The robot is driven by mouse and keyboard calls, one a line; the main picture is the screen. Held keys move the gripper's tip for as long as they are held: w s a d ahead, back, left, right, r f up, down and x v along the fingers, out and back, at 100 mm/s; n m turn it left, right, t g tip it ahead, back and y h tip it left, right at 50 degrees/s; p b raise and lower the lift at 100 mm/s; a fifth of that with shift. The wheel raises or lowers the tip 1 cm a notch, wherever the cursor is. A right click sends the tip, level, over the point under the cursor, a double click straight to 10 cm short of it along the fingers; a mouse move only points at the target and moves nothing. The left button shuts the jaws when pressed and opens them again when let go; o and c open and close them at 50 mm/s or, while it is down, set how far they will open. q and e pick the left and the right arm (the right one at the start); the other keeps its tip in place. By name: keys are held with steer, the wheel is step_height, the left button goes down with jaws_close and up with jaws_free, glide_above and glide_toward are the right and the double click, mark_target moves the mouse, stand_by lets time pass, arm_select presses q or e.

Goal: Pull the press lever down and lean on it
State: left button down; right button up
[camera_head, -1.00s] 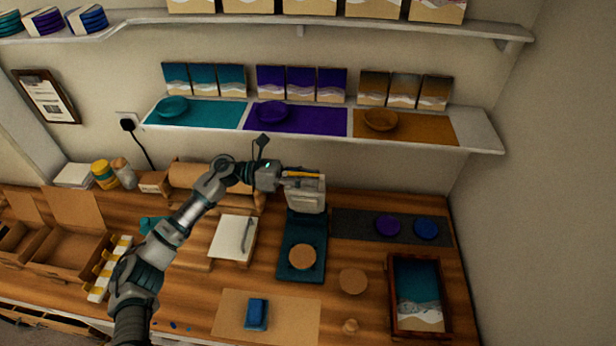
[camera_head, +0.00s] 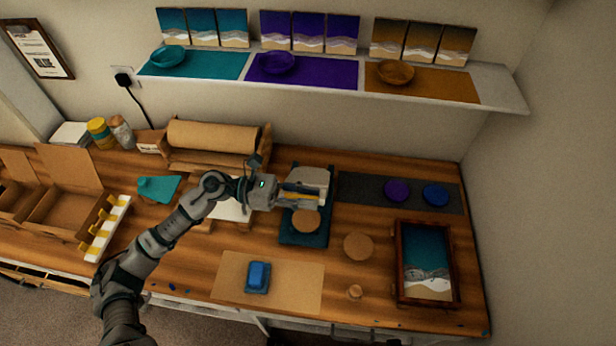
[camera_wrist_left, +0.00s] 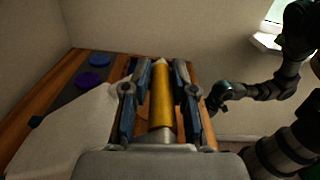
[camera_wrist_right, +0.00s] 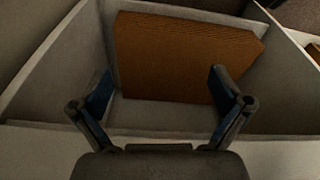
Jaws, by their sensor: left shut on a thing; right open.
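The press stands on the bench with a pale head (camera_head: 314,178) and a dark teal base (camera_head: 292,238). A round cork disc (camera_head: 306,221) lies on the base. My left gripper (camera_head: 312,196) is shut on the yellow press lever, low in front of the press head. In the left wrist view the lever's yellow grip (camera_wrist_left: 162,100) lies lengthwise between the two fingers. The fingers and arm hide part of the press. My right gripper (camera_wrist_right: 160,82) is open and empty; only the right wrist view shows it.
A brown panel (camera_wrist_right: 185,60) lies in a pale open container before my right gripper. Right of the press are a dark mat (camera_head: 360,190) with purple and blue discs, a loose cork disc (camera_head: 358,247) and a framed tray (camera_head: 457,265). A paper roll (camera_head: 212,136) stands behind my left arm.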

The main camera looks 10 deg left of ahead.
arm_select(q)
steer(key=shift+s+f+b, duration=0.3)
steer(key=shift+s+f, duration=0.05)
steer(key=shift+f, duration=0.35)
steer(key=shift+s+f+b, duration=0.3)
steer(key=shift+s+f, duration=0.05)
steer(key=shift+f, duration=0.35)
arm_select(e)
steer(key=shift+t, duration=0.3)
steer(key=shift+r, duration=2.1)
arm_select(q)
steer(key=c, duration=1)
jaws_free()
steer(key=shift+w+d, duration=0.1)
steer(key=shift+w, duration=0.1)
arm_select(e)
steer(key=shift+w+f, duration=0.1)
steer(key=shift+w, duration=0.2)
arm_select(q)
steer(key=shift+s+r, duration=0.1)
steer(key=shift+s, duration=0.05)
steer(key=a, duration=1.2)
steer(key=shift+a, duration=0.1)
arm_select(e)
steer(key=shift+s, duration=0.1)
